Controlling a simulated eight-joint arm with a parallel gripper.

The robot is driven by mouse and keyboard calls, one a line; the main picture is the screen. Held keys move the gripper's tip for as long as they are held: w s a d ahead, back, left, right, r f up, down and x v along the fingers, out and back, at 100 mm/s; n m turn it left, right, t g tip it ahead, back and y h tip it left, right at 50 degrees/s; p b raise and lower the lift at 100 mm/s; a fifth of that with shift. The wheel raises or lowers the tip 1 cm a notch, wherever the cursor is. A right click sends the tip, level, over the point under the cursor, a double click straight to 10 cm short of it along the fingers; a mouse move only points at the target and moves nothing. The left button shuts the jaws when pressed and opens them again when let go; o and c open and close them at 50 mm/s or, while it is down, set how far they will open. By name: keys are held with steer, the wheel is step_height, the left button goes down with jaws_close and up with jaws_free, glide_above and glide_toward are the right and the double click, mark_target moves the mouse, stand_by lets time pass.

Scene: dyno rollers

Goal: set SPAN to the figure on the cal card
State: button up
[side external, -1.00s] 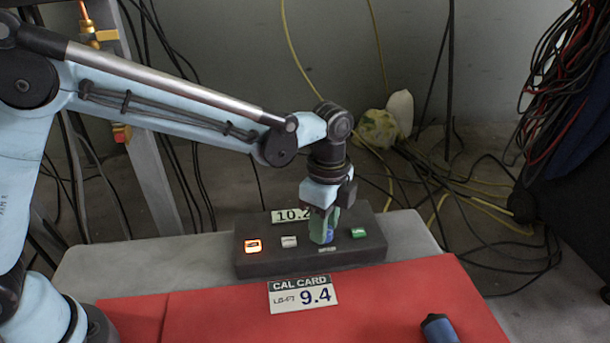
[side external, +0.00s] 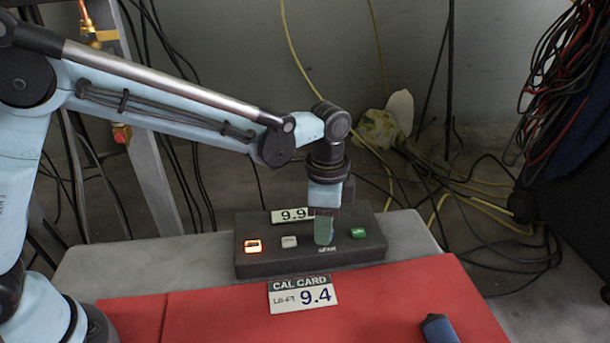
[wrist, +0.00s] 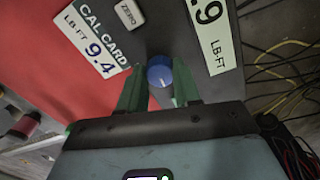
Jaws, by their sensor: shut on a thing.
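A dark control box (side external: 270,262) stands on the grey table with a display (side external: 292,215) that reads 9.9. The display is cut off in the wrist view (wrist: 211,38), showing ".9 LB-FT". The cal card (side external: 303,295) lies in front of the box and reads 9.4 LB-FT; it also shows in the wrist view (wrist: 93,42). My gripper (side external: 324,232) points down over the box. In the wrist view its green fingers (wrist: 159,84) are shut on the blue knob (wrist: 159,70), one on each side. The fingers hide the knob in the side view.
The box also carries a lit orange switch (side external: 253,246), a white ZERO button (side external: 289,242) and a green button (side external: 358,232). A red mat (side external: 230,318) covers the front of the table. A blue-handled object (side external: 438,328) lies at its front right. Cables hang behind and to the right.

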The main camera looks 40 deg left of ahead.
steer(key=n, duration=0.6)
steer(key=shift+s, duration=0.1)
steer(key=n, duration=0.5)
steer(key=shift+n, duration=0.3)
stand_by(0.3)
steer(key=o, duration=1.1)
steer(key=shift+c, duration=0.2)
step_height(320, 180, up, 12)
steer(key=shift+a, duration=0.15)
steer(key=shift+r, duration=0.1)
